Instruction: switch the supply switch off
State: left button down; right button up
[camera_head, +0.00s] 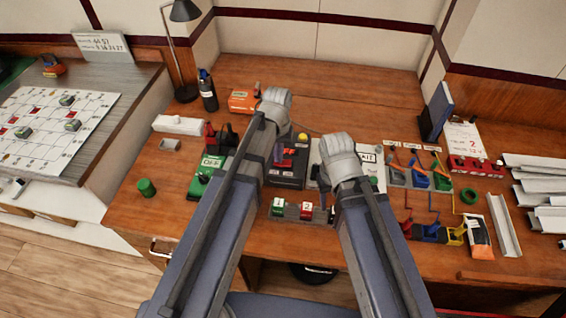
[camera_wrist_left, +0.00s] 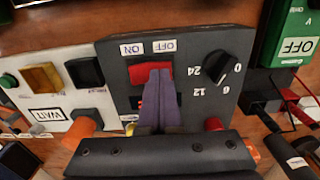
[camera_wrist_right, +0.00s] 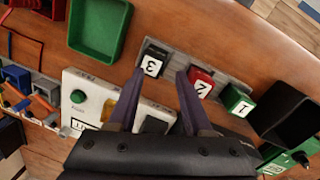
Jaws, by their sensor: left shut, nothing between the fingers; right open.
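The supply box (camera_wrist_left: 205,98) is dark, with a red rocker switch (camera_wrist_left: 137,74) and a dial (camera_wrist_left: 214,68) marked 0, 6, 12 and 24. Labels reading ON and OFF sit beside the rocker. The supply box also shows between my arms in the head view (camera_head: 287,182). My left gripper (camera_wrist_left: 160,72) is shut and empty, its fingertips over the rocker and covering part of it. I cannot tell whether they touch it or which way it is tilted. My right gripper (camera_wrist_right: 160,74) is open and empty, above the panel near the black breaker 3 (camera_wrist_right: 152,62).
Red breaker 2 (camera_wrist_right: 201,82) and green breaker 1 (camera_wrist_right: 237,100) share a rail with breaker 3. A pale panel (camera_wrist_left: 50,60) with buttons and a WAIT label adjoins the supply box. A green unit labelled OFF (camera_head: 208,184) stands left. Bare wood lies behind (camera_head: 345,90).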

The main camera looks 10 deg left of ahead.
pick_arm(q)
jog(key=shift+r, duration=0.1)
notch_tip(320, 180, up, 7)
jog(key=p, duration=0.7)
